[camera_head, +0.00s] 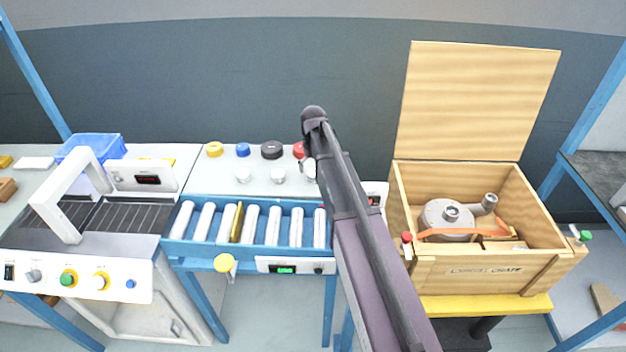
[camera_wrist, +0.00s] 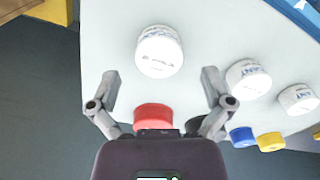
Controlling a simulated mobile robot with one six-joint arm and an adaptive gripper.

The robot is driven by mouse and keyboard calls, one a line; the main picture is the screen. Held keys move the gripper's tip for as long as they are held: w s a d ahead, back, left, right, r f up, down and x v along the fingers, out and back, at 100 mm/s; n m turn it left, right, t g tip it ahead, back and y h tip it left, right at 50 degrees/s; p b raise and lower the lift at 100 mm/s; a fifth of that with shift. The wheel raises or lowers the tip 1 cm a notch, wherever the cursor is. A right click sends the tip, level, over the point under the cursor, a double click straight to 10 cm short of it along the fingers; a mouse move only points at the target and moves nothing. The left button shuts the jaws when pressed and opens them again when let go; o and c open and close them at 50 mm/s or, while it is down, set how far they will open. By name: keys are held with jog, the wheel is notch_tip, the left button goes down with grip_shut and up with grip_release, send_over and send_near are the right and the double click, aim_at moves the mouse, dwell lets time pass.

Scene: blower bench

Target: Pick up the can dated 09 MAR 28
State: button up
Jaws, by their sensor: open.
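Three white cans stand upright on the pale bench top. In the wrist view, the nearest can (camera_wrist: 159,52) is ahead of and between my fingertips, with small dark print on its top that I cannot read. A second can (camera_wrist: 247,79) and third can (camera_wrist: 297,99) stand to the right, with blue side lettering. In the head view they are the right can (camera_head: 309,170), partly covered by my arm, the middle can (camera_head: 278,175) and the left can (camera_head: 243,175). I cannot tell which bears 09 MAR 28. My gripper (camera_wrist: 160,76) is open and empty.
Red (camera_wrist: 153,117), blue (camera_wrist: 242,137), yellow (camera_wrist: 270,142) and black (camera_head: 271,150) round pieces stand in a row behind the cans. A blue roller conveyor (camera_head: 203,250) runs in front. An open wooden crate (camera_head: 480,273) stands right, holding a metal blower (camera_head: 447,217).

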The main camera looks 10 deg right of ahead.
aim_at(314, 172)
jog(key=shift+f+b, duration=1.35)
jog(key=shift+f, duration=0.35)
jog(key=c, duration=1.2)
